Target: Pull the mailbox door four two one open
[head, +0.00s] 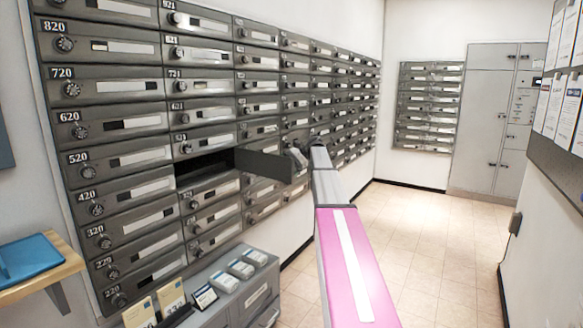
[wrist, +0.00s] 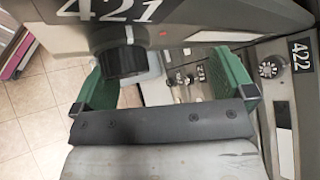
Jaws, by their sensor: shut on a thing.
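The door of mailbox 421 (head: 262,164) stands swung out from the grey mailbox wall in the head view, its hinge side at the right of a dark open slot (head: 205,166). In the wrist view the door's face (wrist: 190,14) shows the number 421 at the top, with its black round knob (wrist: 124,60) below it. My gripper (head: 297,158) is at the door's outer end. The exact finger contact is partly hidden.
Door 422 (wrist: 299,65) is closed at the right in the wrist view. Other mailbox doors (head: 118,160) around the slot are closed. A low grey cabinet with cards (head: 240,268) stands below, and a wooden shelf with a blue tray (head: 30,258) is at left. The tiled floor (head: 420,240) is clear.

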